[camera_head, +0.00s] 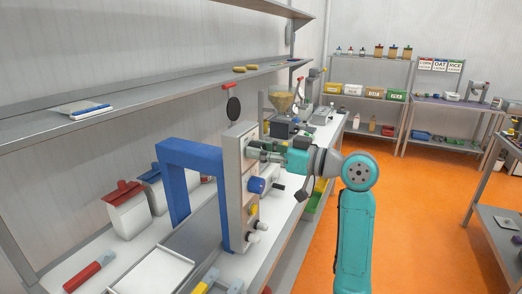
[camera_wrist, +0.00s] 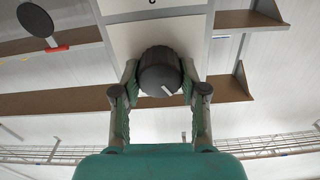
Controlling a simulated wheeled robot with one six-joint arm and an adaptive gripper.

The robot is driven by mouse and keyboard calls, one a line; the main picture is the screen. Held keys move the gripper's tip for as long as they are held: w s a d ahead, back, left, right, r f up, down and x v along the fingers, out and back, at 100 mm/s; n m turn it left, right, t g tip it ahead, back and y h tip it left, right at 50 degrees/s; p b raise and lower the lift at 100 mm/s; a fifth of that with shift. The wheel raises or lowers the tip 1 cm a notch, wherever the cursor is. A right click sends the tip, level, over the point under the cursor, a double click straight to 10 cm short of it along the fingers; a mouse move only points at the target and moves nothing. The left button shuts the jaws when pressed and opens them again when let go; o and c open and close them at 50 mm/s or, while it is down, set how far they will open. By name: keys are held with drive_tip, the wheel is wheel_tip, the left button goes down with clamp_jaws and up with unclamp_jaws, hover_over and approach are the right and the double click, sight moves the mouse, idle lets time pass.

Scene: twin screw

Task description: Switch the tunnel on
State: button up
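The tunnel is a blue arch (camera_head: 190,152) on the bench, with a pale upright control panel (camera_head: 235,175) on its right side. The panel carries a large blue knob (camera_head: 256,185), a yellow one and white ones below it. In the wrist view a round dark grey knob (camera_wrist: 160,72) with a short white mark sits between the two fingers of my gripper (camera_wrist: 160,80). The fingers are very near its sides; I cannot tell whether they press on it.
A white tray (camera_head: 152,272), a red-handled tool (camera_head: 88,272) and a red-lidded white container (camera_head: 127,208) are on the bench. A shelf (camera_head: 130,95) runs above. A black disc with a red handle (camera_head: 233,107) hangs behind the panel. Orange floor (camera_head: 415,210) is open at right.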

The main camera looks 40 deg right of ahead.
drive_tip(key=c, duration=0.4)
drive_tip(key=m, duration=0.6)
drive_tip(key=shift+d, duration=0.1)
drive_tip(key=m, duration=0.5)
drive_tip(key=shift+w+f+m, duration=0.1)
drive_tip(key=shift+m, duration=0.3)
idle(0.3)
drive_tip(key=o, duration=1.2)
drive_tip(key=shift+c, duration=0.2)
drive_tip(key=shift+d, duration=0.1)
